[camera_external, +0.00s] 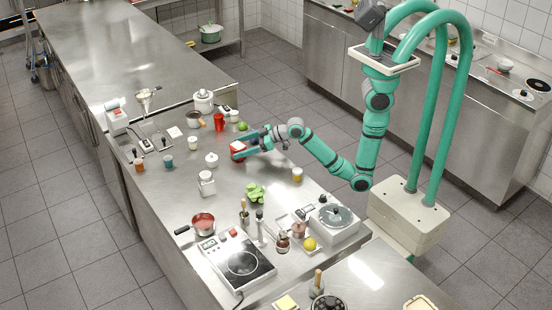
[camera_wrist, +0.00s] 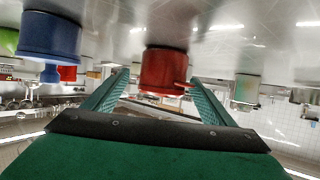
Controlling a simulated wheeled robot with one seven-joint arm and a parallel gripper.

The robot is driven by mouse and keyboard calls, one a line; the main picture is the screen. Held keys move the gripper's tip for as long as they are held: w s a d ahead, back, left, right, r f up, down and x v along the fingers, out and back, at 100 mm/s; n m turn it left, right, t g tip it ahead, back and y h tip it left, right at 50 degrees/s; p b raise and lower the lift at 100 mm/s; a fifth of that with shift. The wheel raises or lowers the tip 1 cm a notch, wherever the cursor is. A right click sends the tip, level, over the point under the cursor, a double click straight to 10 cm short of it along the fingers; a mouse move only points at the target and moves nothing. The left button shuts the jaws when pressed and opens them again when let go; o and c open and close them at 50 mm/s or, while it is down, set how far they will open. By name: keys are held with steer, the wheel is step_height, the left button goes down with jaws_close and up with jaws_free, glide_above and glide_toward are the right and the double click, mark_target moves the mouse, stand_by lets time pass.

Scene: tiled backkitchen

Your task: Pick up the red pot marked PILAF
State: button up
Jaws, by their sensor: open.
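A red pot (camera_external: 238,148) stands on the steel counter at my gripper (camera_external: 246,146) in the external view. In the wrist view, which looks upside down, the red pot (camera_wrist: 166,68) is in the middle, between the tips of the two green fingers of my gripper (camera_wrist: 158,78). The fingers are apart, with a visible gap on the left side. I cannot tell whether the right finger touches the pot. No PILAF marking is readable.
A blue pot (camera_wrist: 50,36) is beside the red one in the wrist view. A red cup (camera_external: 219,122), a white lidded jar (camera_external: 211,160) and a green leafy bunch (camera_external: 256,193) stand nearby. A red saucepan (camera_external: 203,222) is nearer the front.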

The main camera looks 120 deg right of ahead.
steer(key=shift+x, duration=2.6)
steer(key=shift+w+a, duration=0.1)
steer(key=c, duration=1.4)
